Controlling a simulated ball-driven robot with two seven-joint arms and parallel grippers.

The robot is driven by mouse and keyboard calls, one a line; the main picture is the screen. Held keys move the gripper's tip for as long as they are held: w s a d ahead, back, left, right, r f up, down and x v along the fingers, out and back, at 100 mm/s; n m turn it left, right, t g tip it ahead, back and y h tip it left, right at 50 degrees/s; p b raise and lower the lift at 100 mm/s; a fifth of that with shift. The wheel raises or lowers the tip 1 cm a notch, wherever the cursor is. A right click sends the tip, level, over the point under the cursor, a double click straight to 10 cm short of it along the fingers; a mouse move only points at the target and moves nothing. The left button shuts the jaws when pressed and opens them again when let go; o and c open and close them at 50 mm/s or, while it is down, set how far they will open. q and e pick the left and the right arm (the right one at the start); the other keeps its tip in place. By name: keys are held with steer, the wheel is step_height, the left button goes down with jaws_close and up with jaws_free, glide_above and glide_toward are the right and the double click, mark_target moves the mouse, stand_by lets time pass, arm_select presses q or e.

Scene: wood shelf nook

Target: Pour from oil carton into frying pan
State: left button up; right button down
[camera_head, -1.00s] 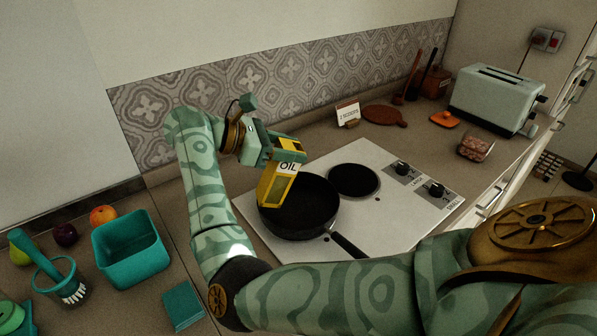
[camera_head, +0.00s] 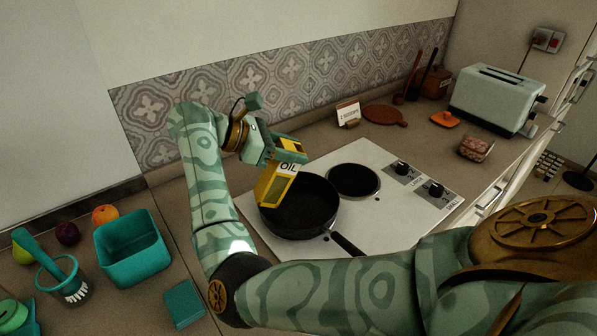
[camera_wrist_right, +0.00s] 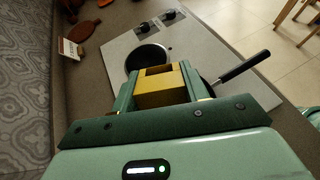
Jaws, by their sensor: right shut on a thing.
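The yellow oil carton (camera_head: 273,188), marked OIL, is held tilted over the left part of the black frying pan (camera_head: 318,212). My right gripper (camera_head: 287,155) is shut on the carton. In the right wrist view the carton (camera_wrist_right: 162,92) sits between the two fingers (camera_wrist_right: 160,88). The pan rests on the hob, its handle pointing toward the lower right; in the wrist view the handle (camera_wrist_right: 243,66) shows past the carton. I cannot see any oil flowing. My left gripper is not in view.
The white hob (camera_head: 375,160) has a bare burner (camera_head: 353,180) and knobs at its right. A teal bin (camera_head: 133,250), a brush in a cup (camera_head: 62,280) and fruit (camera_head: 104,214) stand at the left. A toaster (camera_head: 495,100) stands at the back right.

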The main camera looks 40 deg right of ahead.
steer(key=shift+d+r+t+y+p, duration=0.15)
steer(key=shift+r+t+y+p, duration=0.3)
steer(key=shift+y+p, duration=0.5)
stand_by(2.0)
steer(key=shift+s+f+t+y, duration=0.1)
steer(key=shift+f+t+y, duration=0.35)
steer(key=shift+f+y, duration=0.25)
stand_by(1.8)
steer(key=shift+f+t+y, duration=0.3)
steer(key=shift+f+y, duration=0.35)
steer(key=shift+f, duration=0.6)
stand_by(1.3)
